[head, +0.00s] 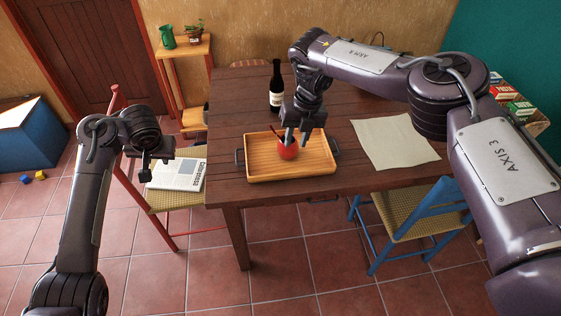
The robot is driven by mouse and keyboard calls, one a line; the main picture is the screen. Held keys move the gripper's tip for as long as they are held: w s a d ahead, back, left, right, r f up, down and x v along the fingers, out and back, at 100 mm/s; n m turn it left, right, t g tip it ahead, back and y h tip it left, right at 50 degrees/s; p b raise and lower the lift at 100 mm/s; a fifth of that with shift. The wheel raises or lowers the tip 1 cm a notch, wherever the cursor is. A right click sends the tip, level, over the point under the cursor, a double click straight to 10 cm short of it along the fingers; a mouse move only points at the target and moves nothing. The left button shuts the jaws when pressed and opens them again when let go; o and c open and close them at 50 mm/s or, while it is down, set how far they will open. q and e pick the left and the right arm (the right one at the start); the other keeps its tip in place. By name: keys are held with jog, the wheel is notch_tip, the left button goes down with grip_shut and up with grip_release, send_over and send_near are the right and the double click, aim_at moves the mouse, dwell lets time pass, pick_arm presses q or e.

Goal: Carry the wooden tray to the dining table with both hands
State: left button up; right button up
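The wooden tray (262,173) lies flat on the dark wooden dining table (230,116), near its front edge. It has a dark handle at each short end. A round red thing (287,152), perhaps a cup or pot, is in the tray. My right gripper (296,139) points down over the tray, with its fingertips at the top of the red thing. Whether they grip it I cannot tell. My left gripper (146,178) hangs left of the table, above a chair and away from the tray. Its finger opening is not clear.
A dark bottle (276,92) stands behind the tray. A cream cloth (393,141) lies on the table to the right. A red-framed chair with a newspaper (177,174) is at left, a blue chair (415,217) at front right. A small shelf (187,85) stands behind.

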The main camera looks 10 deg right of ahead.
pick_arm(q)
jog(key=shift+w+d, duration=0.15)
jog(key=shift+d, duration=0.1)
pick_arm(e)
jog(key=d+r, duration=0.3)
jog(key=r, duration=0.8)
jog(key=shift+w+r, duration=0.15)
jog(key=shift+w, duration=0.25)
pick_arm(q)
jog(key=shift+f, duration=0.1)
